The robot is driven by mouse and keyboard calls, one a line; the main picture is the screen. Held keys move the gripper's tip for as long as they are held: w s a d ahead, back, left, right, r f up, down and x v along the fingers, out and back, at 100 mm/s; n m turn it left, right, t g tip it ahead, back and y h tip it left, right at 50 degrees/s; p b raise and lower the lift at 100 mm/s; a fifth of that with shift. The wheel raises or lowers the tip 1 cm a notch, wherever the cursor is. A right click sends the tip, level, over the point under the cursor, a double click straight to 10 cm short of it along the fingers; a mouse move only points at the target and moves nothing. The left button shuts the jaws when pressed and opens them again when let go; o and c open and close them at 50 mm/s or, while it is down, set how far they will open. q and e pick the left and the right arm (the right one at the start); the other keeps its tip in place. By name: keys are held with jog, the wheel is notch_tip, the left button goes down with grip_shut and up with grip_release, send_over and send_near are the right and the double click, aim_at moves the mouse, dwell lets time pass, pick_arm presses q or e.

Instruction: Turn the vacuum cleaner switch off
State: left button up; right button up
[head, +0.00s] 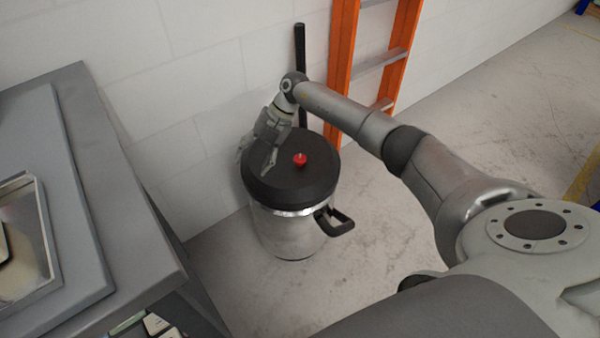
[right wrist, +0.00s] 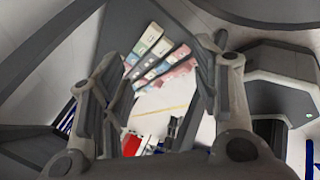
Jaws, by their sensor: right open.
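The vacuum cleaner (head: 285,232) is a shiny metal canister with a black lid (head: 310,182) and a black side handle. It stands upright on the floor by the white wall. A small red switch (head: 300,159) sits on top of the lid. My right gripper (head: 254,162) is over the left part of the lid, left of the red switch, with its fingers spread and nothing between them. I cannot tell whether the fingertips touch the lid. In the right wrist view the open fingers (right wrist: 160,85) frame a distant background. My left gripper is not in view.
A grey cabinet (head: 120,200) with a tray on it fills the left side. An orange ladder (head: 343,75) leans at the wall behind the vacuum, beside a black upright pole (head: 301,60).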

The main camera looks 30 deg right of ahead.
jog(key=d+r+h+b, duration=0.3)
jog(key=d+h+b, duration=0.3)
jog(key=d, duration=0.8)
send_over(300, 158)
jog(key=shift+m+g+h, duration=0.4)
notch_tip(300, 158, down, 4)
jog(key=shift+f, duration=0.2)
notch_tip(300, 158, down, 5)
jog(key=shift+w+b, duration=0.1)
jog(key=shift+b, duration=0.35)
jog(key=shift+f, duration=0.3)
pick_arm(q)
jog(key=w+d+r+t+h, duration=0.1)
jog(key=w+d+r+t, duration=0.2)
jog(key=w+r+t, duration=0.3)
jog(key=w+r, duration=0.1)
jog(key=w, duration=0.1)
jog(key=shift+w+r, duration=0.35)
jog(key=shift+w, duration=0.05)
